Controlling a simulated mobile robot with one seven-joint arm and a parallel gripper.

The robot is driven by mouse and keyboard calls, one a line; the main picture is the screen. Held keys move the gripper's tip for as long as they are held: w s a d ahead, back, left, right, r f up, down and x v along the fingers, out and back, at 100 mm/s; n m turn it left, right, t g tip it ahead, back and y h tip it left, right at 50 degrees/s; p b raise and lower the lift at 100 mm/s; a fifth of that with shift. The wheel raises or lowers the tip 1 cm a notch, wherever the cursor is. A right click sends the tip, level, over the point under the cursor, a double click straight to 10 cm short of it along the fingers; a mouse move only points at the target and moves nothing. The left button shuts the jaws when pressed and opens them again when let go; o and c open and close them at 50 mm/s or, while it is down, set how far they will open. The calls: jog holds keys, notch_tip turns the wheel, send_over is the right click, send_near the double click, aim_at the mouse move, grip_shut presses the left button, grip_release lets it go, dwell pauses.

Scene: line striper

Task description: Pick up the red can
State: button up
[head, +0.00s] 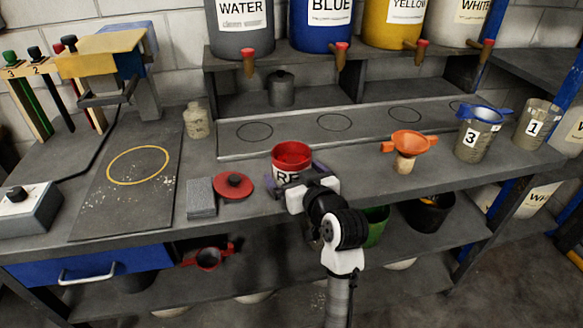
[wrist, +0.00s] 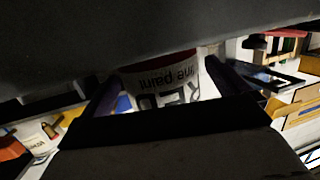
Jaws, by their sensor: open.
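The red can (head: 292,158) stands upright on the bench near its front edge, with red at the top and a white label that begins "RE". My gripper (head: 300,183) is open at the front of the can. In the wrist view the can (wrist: 162,80) shows upside down between the two dark fingers of my gripper (wrist: 160,92). Its label is partly hidden by the dark gripper body. I cannot tell whether the fingers touch the can.
A red lid (head: 233,186) and a grey block (head: 201,197) lie left of the can. An orange funnel (head: 409,143) on a small bottle stands to the right. Large paint containers (head: 320,28) with taps stand on the shelf behind. The bench between can and funnel is clear.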

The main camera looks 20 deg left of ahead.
jog(key=shift+x, duration=1.1)
jog(key=c, duration=1.5)
